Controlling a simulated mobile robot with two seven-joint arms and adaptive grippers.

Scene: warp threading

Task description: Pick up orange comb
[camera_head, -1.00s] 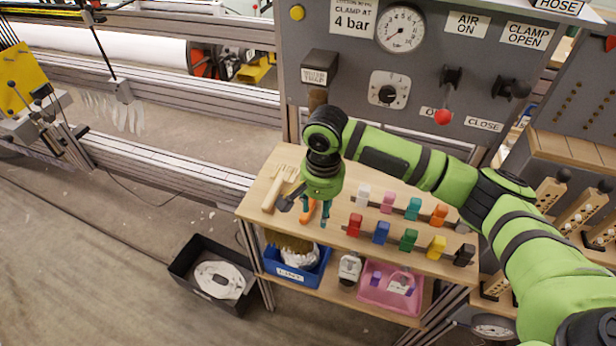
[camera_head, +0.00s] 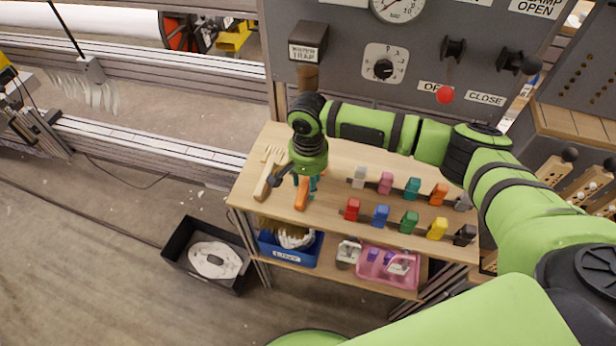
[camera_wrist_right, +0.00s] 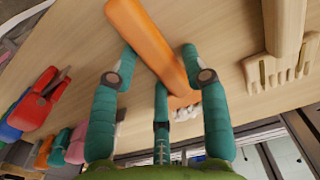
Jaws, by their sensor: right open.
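The orange comb (camera_head: 302,192) lies on the wooden shelf top, below my right gripper (camera_head: 306,182) in the head view. In the right wrist view the comb's orange handle (camera_wrist_right: 148,42) runs diagonally between the spread teal fingers of my right gripper (camera_wrist_right: 157,62). Its head, with pale teeth (camera_wrist_right: 186,112), lies partly behind the fingers. The right gripper is open, with fingers on either side of the comb; I cannot tell whether they touch it. My left gripper is not in view.
A wooden fork-like comb (camera_head: 268,170) lies left of the orange comb. Several coloured clips, including a red one (camera_head: 352,208), stand in rows to the right. The grey control panel (camera_head: 340,75) rises behind the shelf. A blue bin (camera_head: 290,256) and pink basket (camera_head: 388,280) sit below.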

